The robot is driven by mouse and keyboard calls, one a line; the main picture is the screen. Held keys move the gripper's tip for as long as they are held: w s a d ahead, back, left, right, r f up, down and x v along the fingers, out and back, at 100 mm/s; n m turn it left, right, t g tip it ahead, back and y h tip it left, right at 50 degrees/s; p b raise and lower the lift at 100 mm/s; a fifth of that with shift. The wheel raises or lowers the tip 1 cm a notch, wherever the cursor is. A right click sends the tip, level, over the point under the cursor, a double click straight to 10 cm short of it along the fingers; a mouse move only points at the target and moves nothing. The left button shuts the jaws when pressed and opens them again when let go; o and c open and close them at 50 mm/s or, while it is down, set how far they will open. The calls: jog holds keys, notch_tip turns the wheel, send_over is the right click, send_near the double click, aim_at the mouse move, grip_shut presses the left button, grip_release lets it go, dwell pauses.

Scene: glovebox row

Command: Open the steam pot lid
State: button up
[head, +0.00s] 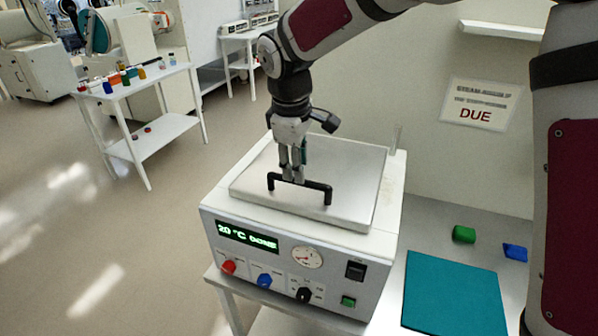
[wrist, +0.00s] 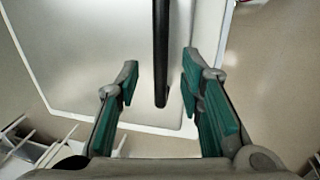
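The steam pot (head: 285,255) is a white box with a front panel of a green display, a gauge and knobs. Its flat grey lid (head: 345,170) lies shut on top, with a black bar handle (head: 300,188) along the front edge. My gripper (head: 292,178) points down at the handle from above. In the wrist view my gripper's green-padded fingers (wrist: 160,90) are apart, and the black handle (wrist: 161,50) runs between them. There is a gap on both sides, so I see no grip on it. The lid also fills the upper wrist view (wrist: 90,60).
A teal mat (head: 455,295), a green block (head: 464,234) and a blue block (head: 515,252) lie on the bench at right. A wall sign (head: 480,104) hangs behind. A white cart (head: 140,90) with small bottles stands at left, with open floor before it.

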jog(key=shift+w+d+f, duration=0.1)
jog(key=shift+w+f, duration=0.05)
jog(key=shift+f, duration=0.8)
jog(key=shift+w+f, duration=0.15)
jog(key=shift+f, duration=0.8)
jog(key=shift+c, duration=0.6)
grip_shut()
